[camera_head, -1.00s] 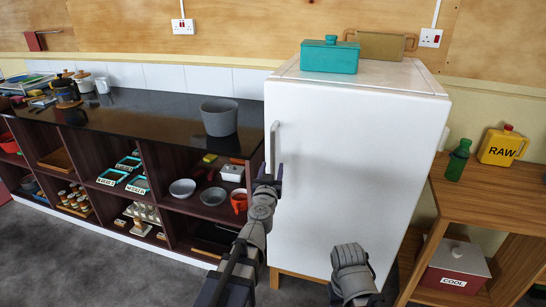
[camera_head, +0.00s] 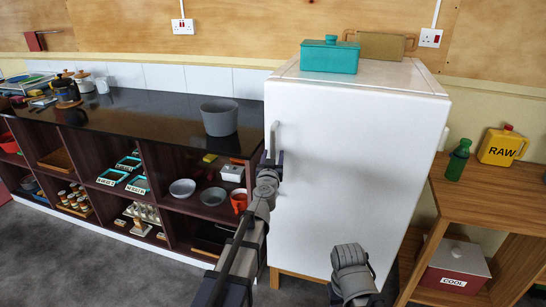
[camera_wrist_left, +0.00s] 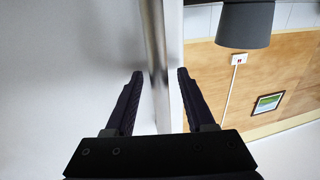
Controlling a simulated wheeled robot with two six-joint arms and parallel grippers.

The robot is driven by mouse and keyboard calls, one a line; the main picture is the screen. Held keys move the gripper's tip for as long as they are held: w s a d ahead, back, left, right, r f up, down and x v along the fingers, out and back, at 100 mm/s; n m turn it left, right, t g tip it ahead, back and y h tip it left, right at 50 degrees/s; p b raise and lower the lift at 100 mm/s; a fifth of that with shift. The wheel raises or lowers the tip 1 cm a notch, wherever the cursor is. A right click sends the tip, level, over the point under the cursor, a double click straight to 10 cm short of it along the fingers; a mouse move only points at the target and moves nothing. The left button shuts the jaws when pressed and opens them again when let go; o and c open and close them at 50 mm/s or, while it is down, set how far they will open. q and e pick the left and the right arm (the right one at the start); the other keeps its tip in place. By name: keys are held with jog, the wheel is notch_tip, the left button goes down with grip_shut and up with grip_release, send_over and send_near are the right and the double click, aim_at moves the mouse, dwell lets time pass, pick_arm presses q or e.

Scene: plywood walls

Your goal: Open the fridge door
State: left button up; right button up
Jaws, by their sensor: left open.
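The white fridge (camera_head: 345,165) stands in the middle of the head view with its door shut. Its vertical metal handle (camera_head: 274,140) is on the door's left edge. My left gripper (camera_head: 272,158) is at the lower part of the handle. In the left wrist view the handle (camera_wrist_left: 155,50) runs down between the two dark fingers of the left gripper (camera_wrist_left: 158,85), which are open on either side of it with gaps. My right arm shows at the bottom of the head view, in front of the fridge's lower part; its fingers cannot be made out.
A dark counter (camera_head: 150,110) with open shelves stands left of the fridge, bearing a grey pot (camera_head: 219,118). A wooden table (camera_head: 490,195) stands to the right. A teal box (camera_head: 330,56) and a tan container (camera_head: 380,45) are on the fridge top.

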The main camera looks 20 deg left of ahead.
pick_arm(q)
grip_shut()
dwell(0.4)
dwell(1.0)
